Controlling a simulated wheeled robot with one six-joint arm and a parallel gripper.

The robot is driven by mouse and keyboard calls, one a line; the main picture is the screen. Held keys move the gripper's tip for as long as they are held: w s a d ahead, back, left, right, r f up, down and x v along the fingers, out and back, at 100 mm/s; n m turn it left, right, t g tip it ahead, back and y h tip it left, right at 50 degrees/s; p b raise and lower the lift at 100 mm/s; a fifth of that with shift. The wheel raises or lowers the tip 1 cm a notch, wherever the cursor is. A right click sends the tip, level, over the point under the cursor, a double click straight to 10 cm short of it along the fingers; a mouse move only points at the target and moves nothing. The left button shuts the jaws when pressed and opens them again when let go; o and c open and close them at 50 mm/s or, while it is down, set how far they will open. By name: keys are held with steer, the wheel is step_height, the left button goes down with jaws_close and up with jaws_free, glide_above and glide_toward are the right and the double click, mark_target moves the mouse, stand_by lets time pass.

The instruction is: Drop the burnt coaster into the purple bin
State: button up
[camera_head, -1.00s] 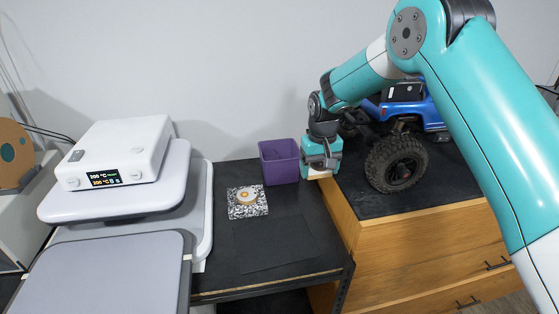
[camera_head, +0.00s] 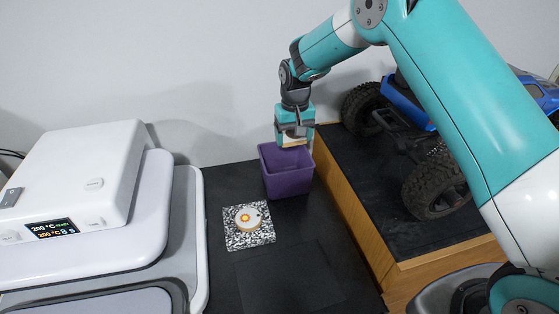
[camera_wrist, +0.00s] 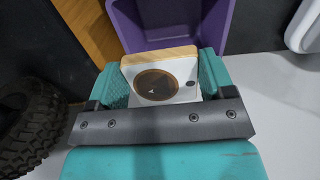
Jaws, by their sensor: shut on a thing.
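My gripper (camera_head: 294,138) is shut on the burnt coaster (camera_wrist: 157,62), a pale wooden-edged piece with a dark brown round mark and a small dark spot. The coaster sits between the two teal fingers in the wrist view. In the head view only a pale edge of it (camera_head: 293,144) shows under the gripper. The purple bin (camera_head: 288,181) stands on the black table directly below the gripper, and the coaster appears over its opening. In the wrist view the bin (camera_wrist: 222,22) lies just beyond the coaster. The bin's floor is mostly hidden.
Another coaster (camera_head: 248,218) with an orange mark lies on a black-and-white patterned square (camera_head: 232,239) in front of the bin. A white heat press (camera_head: 80,180) stands at left. A wooden cabinet (camera_head: 345,190) with a blue crawler (camera_head: 440,125) is at right.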

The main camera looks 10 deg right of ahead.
steer(key=shift+w+f, duration=0.15)
step_height(320, 180, down, 6)
steer(key=b, duration=0.3)
steer(key=o, duration=0.9)
steer(key=shift+r, duration=0.25)
step_height(320, 180, up, 17)
steer(key=b, duration=0.5)
steer(key=shift+r, duration=0.15)
